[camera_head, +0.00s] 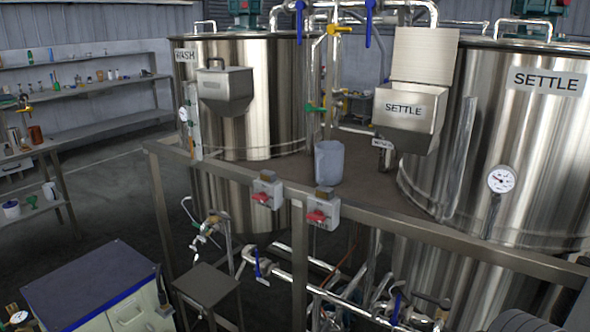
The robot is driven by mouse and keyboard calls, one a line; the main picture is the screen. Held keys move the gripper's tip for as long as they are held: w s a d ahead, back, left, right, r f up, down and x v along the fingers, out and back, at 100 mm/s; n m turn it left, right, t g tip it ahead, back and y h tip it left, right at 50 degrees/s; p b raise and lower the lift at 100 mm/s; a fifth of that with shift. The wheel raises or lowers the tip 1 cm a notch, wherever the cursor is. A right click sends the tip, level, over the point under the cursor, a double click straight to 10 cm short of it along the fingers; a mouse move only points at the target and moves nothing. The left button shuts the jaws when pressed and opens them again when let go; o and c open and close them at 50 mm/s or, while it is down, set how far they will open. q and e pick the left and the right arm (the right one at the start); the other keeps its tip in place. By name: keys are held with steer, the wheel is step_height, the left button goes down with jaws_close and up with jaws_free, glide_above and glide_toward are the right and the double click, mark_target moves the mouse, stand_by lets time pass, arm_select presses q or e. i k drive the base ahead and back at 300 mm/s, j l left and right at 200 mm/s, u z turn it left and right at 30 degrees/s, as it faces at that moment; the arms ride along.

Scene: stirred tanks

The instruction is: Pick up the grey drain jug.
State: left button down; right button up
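A grey jug (329,162) stands upright on the brown platform (270,175) between the two steel tanks, near the platform's front rail. It is behind and a little above the two red-handled switch boxes. Its handle cannot be made out clearly. Neither my left nor my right gripper shows in the head view.
The WASH tank (270,100) is left of the jug and the SETTLE tank (535,140) is right. Pipes and valves (335,30) rise behind it. A metal rail (420,228), switch boxes (322,212) and lower pipework stand in front. A cabinet (90,280) is lower left.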

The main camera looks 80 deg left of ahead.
mark_target(329, 155)
steer(key=u, duration=2.55)
steer(key=i+j, duration=0.55)
steer(key=z, duration=1.5)
